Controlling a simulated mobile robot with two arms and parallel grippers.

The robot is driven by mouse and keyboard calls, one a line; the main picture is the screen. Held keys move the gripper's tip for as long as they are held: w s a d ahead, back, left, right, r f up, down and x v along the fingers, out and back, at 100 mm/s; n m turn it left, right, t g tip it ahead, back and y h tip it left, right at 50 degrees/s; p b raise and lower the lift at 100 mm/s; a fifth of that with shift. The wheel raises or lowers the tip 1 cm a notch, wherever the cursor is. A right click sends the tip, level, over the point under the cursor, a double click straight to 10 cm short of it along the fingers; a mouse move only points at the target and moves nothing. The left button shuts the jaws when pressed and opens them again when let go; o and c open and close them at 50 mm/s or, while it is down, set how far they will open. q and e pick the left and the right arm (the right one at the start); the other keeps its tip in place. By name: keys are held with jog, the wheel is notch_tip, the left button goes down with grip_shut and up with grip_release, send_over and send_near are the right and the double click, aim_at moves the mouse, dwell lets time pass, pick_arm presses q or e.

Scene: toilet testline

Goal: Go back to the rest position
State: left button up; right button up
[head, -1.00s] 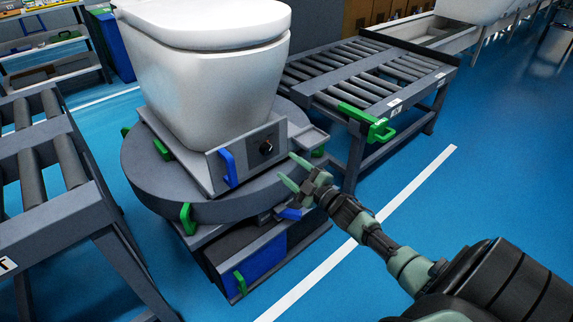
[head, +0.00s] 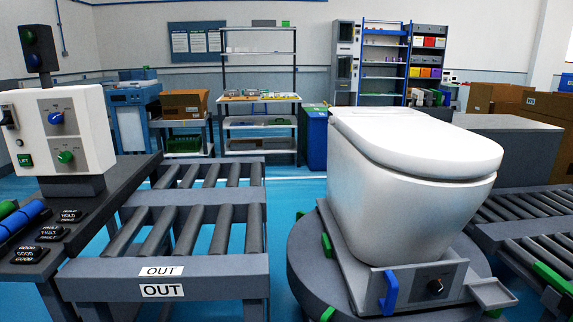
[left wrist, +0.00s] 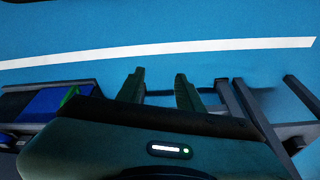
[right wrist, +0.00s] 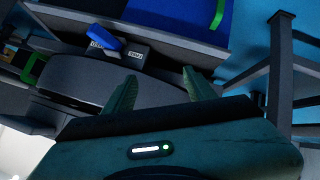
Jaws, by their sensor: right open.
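Neither arm shows in the head view now. My left gripper (left wrist: 160,88) shows in the left wrist view with its two green fingers apart and nothing between them. It is over blue floor and dark frame bars. My right gripper (right wrist: 161,92) shows in the right wrist view with its fingers spread and empty. The grey turntable (right wrist: 72,84) and a blue handle (right wrist: 125,45) lie beyond its fingers, with no visible contact. The white toilet (head: 415,205) stands upright on its fixture plate on the round turntable (head: 318,270) in the head view.
A roller conveyor (head: 222,262) marked OUT stands left of the turntable. A control box (head: 85,130) and labelled buttons sit on the bench at far left. Another roller conveyor (head: 540,210) is at right. Shelves and a blue bin (head: 316,140) stand behind.

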jog(key=s+a+f+m+g+y, duration=0.1)
jog(key=s+a+g, duration=0.35)
jog(key=s, duration=0.45)
jog(key=s+a+f+m+g, duration=0.1)
jog(key=s+a+m+g, duration=0.15)
jog(key=s+a, duration=0.55)
pick_arm(q)
jog(key=s+f+g+p, duration=0.1)
jog(key=s+f+p, duration=0.5)
jog(key=f+p, duration=0.45)
pick_arm(e)
jog(key=s+d+f+g+p, duration=0.1)
jog(key=s+d+f, duration=0.2)
jog(key=s+f, duration=0.5)
pick_arm(q)
jog(key=s+a+f+g+p, duration=0.1)
jog(key=s+a+p, duration=0.2)
jog(key=s+p, duration=0.5)
jog(key=s, duration=0.6)
jog(key=shift+a+f, duration=0.15)
jog(key=shift+f, duration=0.2)
pick_arm(e)
jog(key=s+d+f, duration=0.1)
jog(key=s+f, duration=0.1)
jog(key=s, duration=0.4)
jog(key=s+d+f+n+g, duration=0.1)
jog(key=s+f, duration=0.1)
jog(key=s, duration=0.5)
jog(key=shift+s+d, duration=0.25)
jog(key=shift+a, duration=0.1)
